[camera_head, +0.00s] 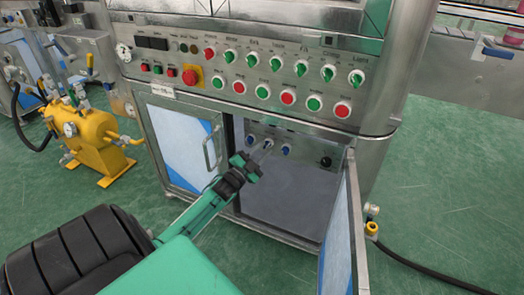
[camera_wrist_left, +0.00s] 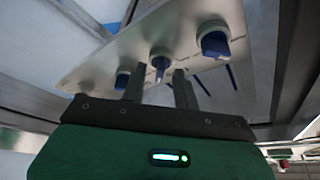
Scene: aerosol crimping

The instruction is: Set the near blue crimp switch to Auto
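Three blue switches sit in a row on a metal panel inside the open cabinet: a left one (camera_head: 251,139), a middle one (camera_head: 268,143) and a right one (camera_head: 286,150). The labels are too small to read, so I cannot tell which is named near crimp. My left gripper (camera_head: 263,152) reaches into the cabinet at the middle switch. In the left wrist view, the left gripper (camera_wrist_left: 159,84) is open, its two fingers either side of the middle blue switch (camera_wrist_left: 160,65). Contact cannot be told. My right gripper is not in view.
The right cabinet door (camera_head: 342,230) stands open towards me, and the left door (camera_head: 185,145) is beside my arm. Above is a control panel (camera_head: 225,90) with green and red knobs and buttons. A black knob (camera_head: 325,161) sits right of the blue switches.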

